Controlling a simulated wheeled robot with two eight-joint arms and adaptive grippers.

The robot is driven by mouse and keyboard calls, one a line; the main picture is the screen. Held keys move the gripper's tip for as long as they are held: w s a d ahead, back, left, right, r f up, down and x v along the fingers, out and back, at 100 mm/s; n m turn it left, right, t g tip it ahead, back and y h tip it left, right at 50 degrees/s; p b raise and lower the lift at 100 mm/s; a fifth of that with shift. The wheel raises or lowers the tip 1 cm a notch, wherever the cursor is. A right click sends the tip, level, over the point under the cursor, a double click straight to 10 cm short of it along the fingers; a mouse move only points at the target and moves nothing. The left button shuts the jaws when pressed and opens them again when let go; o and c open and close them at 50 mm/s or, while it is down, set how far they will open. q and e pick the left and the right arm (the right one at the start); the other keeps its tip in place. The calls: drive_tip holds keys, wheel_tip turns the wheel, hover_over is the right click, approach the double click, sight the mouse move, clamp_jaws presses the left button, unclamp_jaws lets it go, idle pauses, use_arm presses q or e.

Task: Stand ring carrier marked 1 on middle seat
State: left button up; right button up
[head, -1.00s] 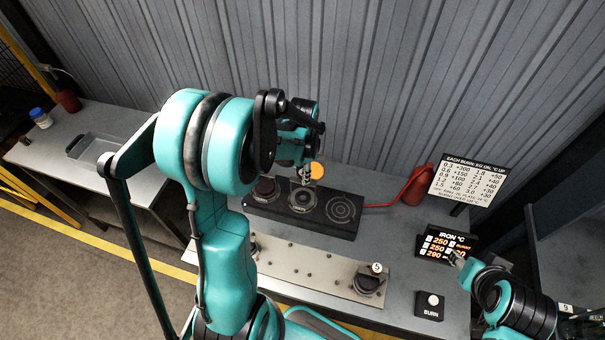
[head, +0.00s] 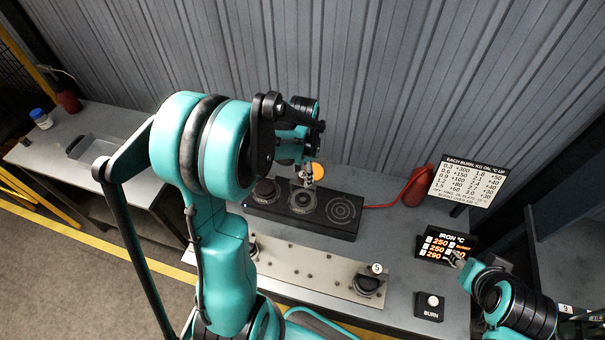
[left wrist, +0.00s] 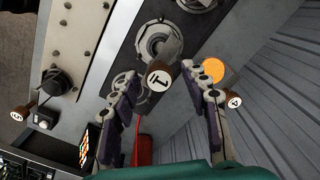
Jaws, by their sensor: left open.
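The ring carrier marked 1 (left wrist: 160,76) has a brown handle with a white numbered end. It appears to stand on the middle seat (head: 303,200) of the black three-seat block; its base is around the ringed seat in the left wrist view (left wrist: 156,40). My left gripper (left wrist: 168,115) is open, its fingers on either side of the handle with gaps showing.
The right seat (head: 342,208) looks empty. A handle marked 4 (left wrist: 234,101) and an orange disc (left wrist: 213,69) are near my left fingers. A carrier marked 5 (head: 368,284) is on the studded plate (head: 310,268).

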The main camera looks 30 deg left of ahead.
use_arm(q)
wheel_tip(320, 180, up, 10)
drive_tip(key=p, duration=0.1)
drive_tip(key=s+d+r+n+t, duration=0.4)
drive_tip(key=s+d+n+t, duration=0.2)
drive_tip(key=s+d, duration=0.4)
drive_tip(key=shift+s+d+r+t, duration=0.2)
drive_tip(key=shift+s+d+t, duration=0.15)
drive_tip(key=shift+s+t, duration=0.25)
drive_tip(key=shift+w, duration=0.1)
wheel_tip(320, 180, down, 21)
drive_tip(key=b, duration=2)
drive_tip(key=shift+r+b, duration=0.15)
drive_tip(key=shift+b, duration=0.15)
